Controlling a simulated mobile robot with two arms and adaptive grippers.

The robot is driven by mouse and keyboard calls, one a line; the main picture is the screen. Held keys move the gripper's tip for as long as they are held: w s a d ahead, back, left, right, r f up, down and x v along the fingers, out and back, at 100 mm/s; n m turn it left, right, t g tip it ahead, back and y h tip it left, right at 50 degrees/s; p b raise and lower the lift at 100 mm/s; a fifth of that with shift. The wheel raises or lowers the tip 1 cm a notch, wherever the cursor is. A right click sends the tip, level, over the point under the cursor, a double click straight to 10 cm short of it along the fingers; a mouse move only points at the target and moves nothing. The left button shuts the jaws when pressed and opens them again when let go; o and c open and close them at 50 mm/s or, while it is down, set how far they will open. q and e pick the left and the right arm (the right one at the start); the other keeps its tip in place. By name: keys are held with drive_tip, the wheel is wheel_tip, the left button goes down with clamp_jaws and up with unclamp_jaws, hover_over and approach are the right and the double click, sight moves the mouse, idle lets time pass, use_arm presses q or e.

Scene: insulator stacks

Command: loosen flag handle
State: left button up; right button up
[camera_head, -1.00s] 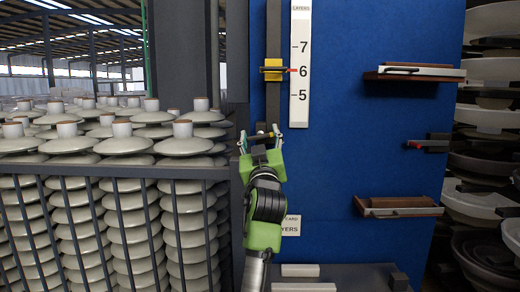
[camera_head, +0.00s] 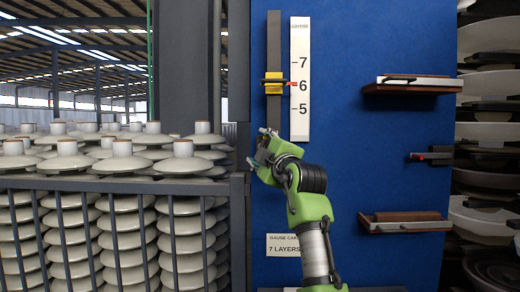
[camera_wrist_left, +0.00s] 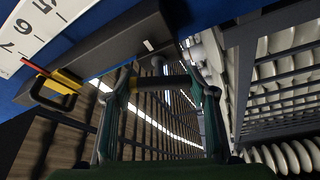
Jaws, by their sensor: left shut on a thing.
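A dark vertical rail (camera_head: 274,50) on the blue board carries a yellow slider (camera_head: 274,90) with a thin red-tipped pointer beside the 6 on the white scale (camera_head: 300,125). My left gripper (camera_head: 262,146) is at the rail's lower end, tilted, with its arm coming up from the lower right. The head view largely hides this handle behind the gripper. The yellow slider (camera_wrist_left: 62,78) also shows in the wrist view. My right gripper is not in view.
A dark rack (camera_head: 120,184) of stacked insulators stands close to the left of my gripper. Small shelves (camera_head: 400,88) (camera_head: 400,228) and a dark bracket (camera_head: 432,156) stick out from the board at right. A gauge card (camera_head: 284,245) is below.

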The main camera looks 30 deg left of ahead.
use_arm(q)
drive_tip(key=n+g+p, duration=0.1)
drive_tip(key=n, duration=0.2)
drive_tip(key=shift+n+g+h, duration=0.3)
drive_tip(key=shift+n+h, duration=0.1)
drive_tip(key=shift+n+h+p, duration=0.3)
drive_tip(key=shift+n+p, duration=0.3)
drive_tip(key=shift+n, duration=0.1)
drive_tip(key=shift+f, duration=0.1)
drive_tip(key=o, duration=1.1)
